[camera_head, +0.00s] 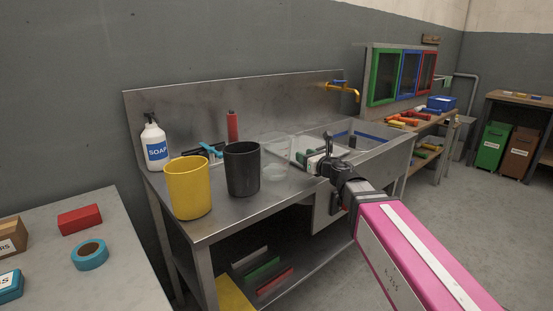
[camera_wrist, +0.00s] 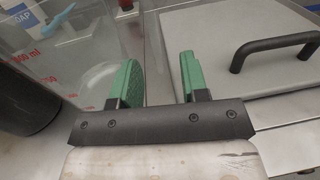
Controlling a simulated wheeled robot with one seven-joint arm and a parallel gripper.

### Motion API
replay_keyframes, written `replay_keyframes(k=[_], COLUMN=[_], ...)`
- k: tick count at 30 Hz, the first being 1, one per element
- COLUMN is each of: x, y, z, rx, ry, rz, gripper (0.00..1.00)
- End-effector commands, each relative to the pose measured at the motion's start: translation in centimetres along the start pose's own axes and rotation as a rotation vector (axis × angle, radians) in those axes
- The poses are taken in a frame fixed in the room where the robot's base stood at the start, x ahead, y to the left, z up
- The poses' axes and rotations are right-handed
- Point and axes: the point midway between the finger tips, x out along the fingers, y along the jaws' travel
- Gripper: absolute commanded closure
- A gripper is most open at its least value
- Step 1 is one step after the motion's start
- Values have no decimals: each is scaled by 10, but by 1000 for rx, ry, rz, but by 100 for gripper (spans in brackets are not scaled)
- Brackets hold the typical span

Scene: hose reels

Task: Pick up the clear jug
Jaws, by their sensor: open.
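The clear jug (camera_head: 277,160) stands upright on the steel counter, to the right of the black cup (camera_head: 242,168). In the wrist view the jug (camera_wrist: 80,55) fills the upper left and shows red ml marks. My gripper (camera_head: 305,158) is at the jug's right side in the head view. In the wrist view its green fingers (camera_wrist: 160,80) are apart, with the left finger over the jug's right part. A pale, see-through strip shows between the fingers; I cannot tell whether it is the jug's handle or wall. I see no firm grip on the jug.
A yellow cup (camera_head: 188,187) and a soap bottle (camera_head: 154,142) stand left on the counter. A sink (camera_head: 370,150) lies to the right. In the wrist view a grey lid with a black handle (camera_wrist: 275,45) is right of my fingers.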

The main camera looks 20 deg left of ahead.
Motion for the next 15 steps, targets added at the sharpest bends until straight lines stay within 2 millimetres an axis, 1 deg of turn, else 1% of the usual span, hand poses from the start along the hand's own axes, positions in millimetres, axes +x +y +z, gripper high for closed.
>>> replay_keyframes(k=[5, 12, 15], x=[13, 47, 53], y=[1, 3, 4], z=[-1, -2, -2], rx=[1, 1, 2], ry=[0, 0, 0], rz=[-1, -1, -1], gripper=[59, 59, 59])
